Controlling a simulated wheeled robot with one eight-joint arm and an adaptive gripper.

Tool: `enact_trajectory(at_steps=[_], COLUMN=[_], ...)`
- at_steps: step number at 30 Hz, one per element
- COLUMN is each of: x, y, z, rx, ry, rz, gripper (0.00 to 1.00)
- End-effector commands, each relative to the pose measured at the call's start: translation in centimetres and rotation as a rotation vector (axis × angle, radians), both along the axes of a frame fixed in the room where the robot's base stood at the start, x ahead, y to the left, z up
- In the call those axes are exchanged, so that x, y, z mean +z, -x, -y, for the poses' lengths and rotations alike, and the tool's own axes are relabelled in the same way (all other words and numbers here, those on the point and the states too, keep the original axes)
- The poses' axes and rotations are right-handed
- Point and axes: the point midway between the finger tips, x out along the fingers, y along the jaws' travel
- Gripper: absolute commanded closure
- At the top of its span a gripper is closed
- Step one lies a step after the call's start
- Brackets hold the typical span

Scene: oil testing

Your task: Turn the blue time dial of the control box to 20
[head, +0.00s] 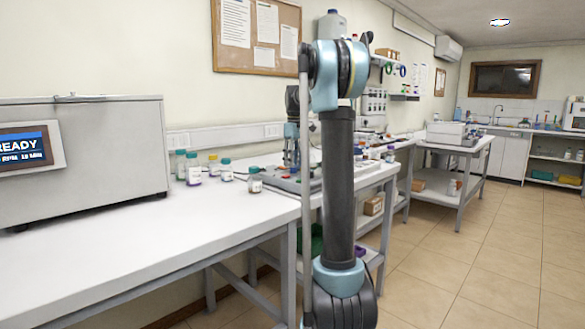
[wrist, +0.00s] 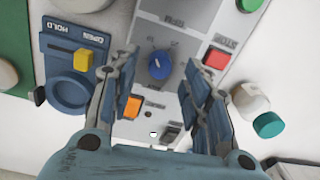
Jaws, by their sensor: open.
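My gripper (wrist: 160,62) is open, with one finger on each side of the dial. The fingers look apart from the dial in this view. I cannot tell how far the tips are above the panel. In the head view my own arm stands in front of the bench, and the dial is not discernible there.
Near the dial are a red button (wrist: 216,59), an orange button (wrist: 133,106) and a black switch (wrist: 172,133). A large grey machine (head: 80,155) stands on the bench.

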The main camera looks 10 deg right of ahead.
Motion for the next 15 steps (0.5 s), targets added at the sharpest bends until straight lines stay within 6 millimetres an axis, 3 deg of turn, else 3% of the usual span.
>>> enact_trajectory(at_steps=[6, 15], x=[-1.9, -2.2], y=[0.0, 0.1], z=[-0.1, -0.1], rx=[0.000, 0.000], ry=[0.000, 0.000], rz=[0.000, 0.000], gripper=[0.56, 0.56])
